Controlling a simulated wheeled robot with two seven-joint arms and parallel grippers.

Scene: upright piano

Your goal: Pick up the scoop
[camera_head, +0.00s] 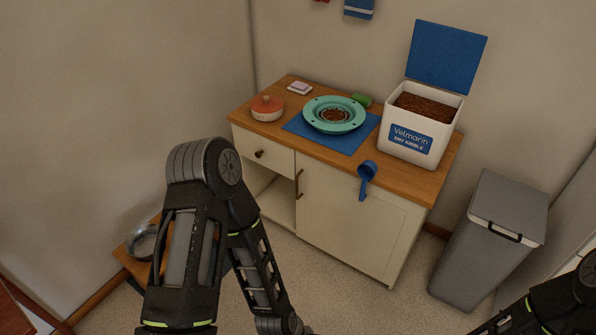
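The blue scoop (367,172) is at the front edge of the wooden cabinet top (318,152), right of the middle. Its round cup is at the edge and its handle points down over the cabinet's front. No gripper touches it. My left arm comes up in front of the cabinet and bends down again, its far end leaving the bottom of the picture. My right arm shows only in part at the lower right corner. Neither gripper can be seen.
A white kibble bin (407,158) with its blue lid up stands behind the scoop. A teal bowl (315,120) sits on a blue mat (298,128), with an orange-lidded pot (267,109) to its left. A grey trash can (480,255) stands right of the cabinet.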

